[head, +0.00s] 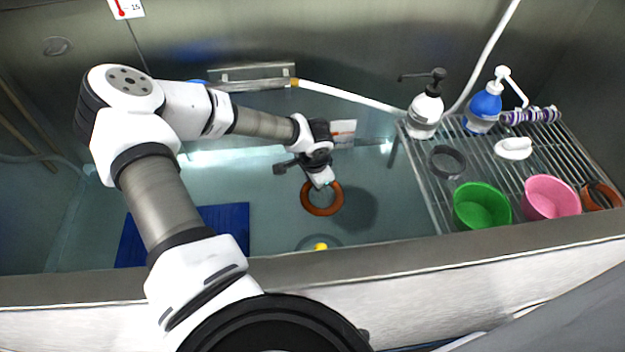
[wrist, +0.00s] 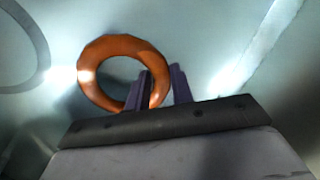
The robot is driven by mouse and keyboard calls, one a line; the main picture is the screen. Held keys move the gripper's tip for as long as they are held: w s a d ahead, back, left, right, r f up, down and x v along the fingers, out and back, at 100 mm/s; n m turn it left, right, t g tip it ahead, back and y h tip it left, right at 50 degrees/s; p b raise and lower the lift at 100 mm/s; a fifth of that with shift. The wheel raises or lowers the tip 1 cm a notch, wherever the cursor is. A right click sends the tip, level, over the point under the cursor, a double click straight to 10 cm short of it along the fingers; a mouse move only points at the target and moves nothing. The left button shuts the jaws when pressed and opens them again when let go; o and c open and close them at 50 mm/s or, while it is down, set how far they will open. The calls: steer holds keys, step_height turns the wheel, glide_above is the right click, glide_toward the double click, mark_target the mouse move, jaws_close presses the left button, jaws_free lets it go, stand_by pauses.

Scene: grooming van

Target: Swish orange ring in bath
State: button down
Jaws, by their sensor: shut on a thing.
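The orange ring (head: 322,209) is inside the bath (head: 395,205), below my gripper (head: 324,183). The ring also shows in the wrist view (wrist: 98,60), where my gripper's dark fingers (wrist: 162,88) are shut on its near right side. One finger passes in front of the ring's hole and the other is outside its rim. A shadow lies on the bath to the right of the ring. I cannot tell whether the ring is in the water or just above it.
A blue mat (head: 226,222) and a small yellow thing (head: 320,246) are in the bath. The front rim (head: 420,255) is raised.

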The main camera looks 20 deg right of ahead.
steer(key=w+p+v, duration=0.2)
steer(key=p+v, duration=0.4)
steer(key=v, duration=0.4)
steer(key=shift+d+r+p, duration=0.15)
steer(key=shift+r+p, duration=0.2)
steer(key=shift+p, duration=0.05)
stand_by(0.4)
